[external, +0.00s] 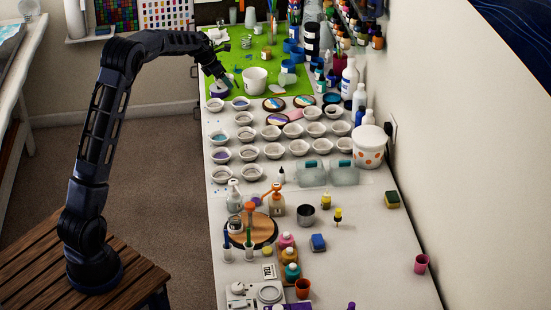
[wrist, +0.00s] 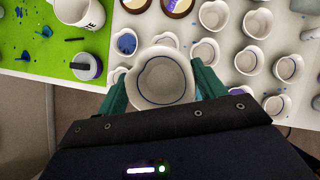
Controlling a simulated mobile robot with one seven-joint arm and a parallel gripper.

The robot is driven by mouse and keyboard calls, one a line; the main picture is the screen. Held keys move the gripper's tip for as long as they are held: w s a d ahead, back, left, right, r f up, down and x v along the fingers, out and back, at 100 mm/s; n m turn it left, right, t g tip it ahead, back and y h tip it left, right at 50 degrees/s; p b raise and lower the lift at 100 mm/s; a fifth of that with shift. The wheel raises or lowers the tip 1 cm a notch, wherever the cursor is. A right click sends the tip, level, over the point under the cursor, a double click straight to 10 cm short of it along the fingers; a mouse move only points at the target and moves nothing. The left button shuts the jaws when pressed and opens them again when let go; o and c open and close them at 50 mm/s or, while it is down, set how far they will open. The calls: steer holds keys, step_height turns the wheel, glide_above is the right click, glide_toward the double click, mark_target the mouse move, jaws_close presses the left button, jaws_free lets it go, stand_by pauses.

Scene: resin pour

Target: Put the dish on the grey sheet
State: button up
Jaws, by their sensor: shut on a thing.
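My gripper (wrist: 162,88) is shut on a white dish (wrist: 163,76) with a dark line inside its rim; its green fingers sit on either side of it. In the wrist view the held dish looks empty and covers part of the dishes behind it. In the external view my gripper (external: 224,80) is at the near left part of the green mat, and the held dish is hard to make out there. I cannot clearly tell a grey sheet from the pale tabletop under the rows of dishes.
Rows of similar white dishes (external: 245,133) fill the table near the mat. A jar (wrist: 86,65) and a white cup (external: 254,79) stand on the green mat (wrist: 38,45). Round coasters (external: 273,104), clear jugs (external: 343,173) and a spotted bucket (external: 369,149) are nearby.

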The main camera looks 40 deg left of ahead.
mark_target(221, 124)
steer(key=a, duration=0.3)
steer(key=shift+s+a+n, duration=0.15)
steer(key=shift+s+n, duration=0.1)
steer(key=shift+n, duration=0.05)
steer(key=f, duration=2)
steer(key=shift+s+a, duration=0.1)
steer(key=shift+a, duration=0.25)
steer(key=shift+f, duration=0.1)
steer(key=o, duration=1)
